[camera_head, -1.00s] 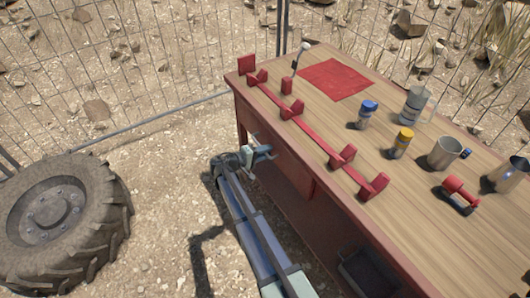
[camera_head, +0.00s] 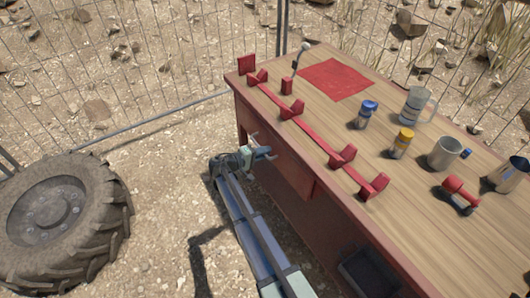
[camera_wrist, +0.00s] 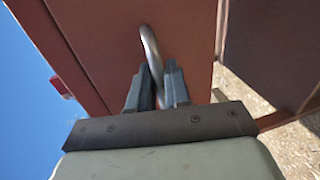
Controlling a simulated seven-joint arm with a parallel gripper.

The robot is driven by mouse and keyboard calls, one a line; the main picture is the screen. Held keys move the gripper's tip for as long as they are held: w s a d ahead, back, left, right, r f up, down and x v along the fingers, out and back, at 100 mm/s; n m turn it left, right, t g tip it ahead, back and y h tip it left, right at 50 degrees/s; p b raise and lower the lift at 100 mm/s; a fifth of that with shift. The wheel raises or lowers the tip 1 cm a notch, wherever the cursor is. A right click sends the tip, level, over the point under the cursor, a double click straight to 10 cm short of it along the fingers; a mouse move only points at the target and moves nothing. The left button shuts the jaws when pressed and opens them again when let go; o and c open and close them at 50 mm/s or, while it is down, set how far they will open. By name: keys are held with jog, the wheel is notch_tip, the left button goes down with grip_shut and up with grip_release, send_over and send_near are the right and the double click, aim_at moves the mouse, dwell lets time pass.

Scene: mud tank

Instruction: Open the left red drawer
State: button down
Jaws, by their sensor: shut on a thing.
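The left red drawer (camera_head: 292,174) is in the side of the red workbench, in front of my gripper. It appears to stand slightly out from the bench; how far is hard to tell. Its curved metal handle (camera_wrist: 149,45) shows in the wrist view, against the red drawer front (camera_wrist: 185,35). My gripper (camera_wrist: 157,80) has its dark fingers on either side of the handle and is shut on it. In the head view my gripper (camera_head: 262,150) is at the bench side, and the handle is too small to make out there.
The wooden bench top (camera_head: 400,185) carries a red rack (camera_head: 315,140), a red mat (camera_head: 334,79), a blue-capped jar (camera_head: 367,114), a yellow-capped jar (camera_head: 402,143) and metal mugs. A large tyre (camera_head: 60,220) lies at left. Wire fencing stands behind. Ground between tyre and bench is clear.

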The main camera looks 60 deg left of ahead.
jog(key=f+v, duration=0.3)
jog(key=v, duration=1.2)
jog(key=s+f+v, duration=0.1)
jog(key=f+v, duration=0.2)
jog(key=v, duration=1.3)
jog(key=shift+s+f, duration=0.2)
jog(key=shift+s, duration=0.1)
jog(key=c, duration=1.3)
grip_release()
jog(key=v, duration=1.4)
jog(key=shift+f, duration=0.1)
jog(key=shift+w, duration=0.1)
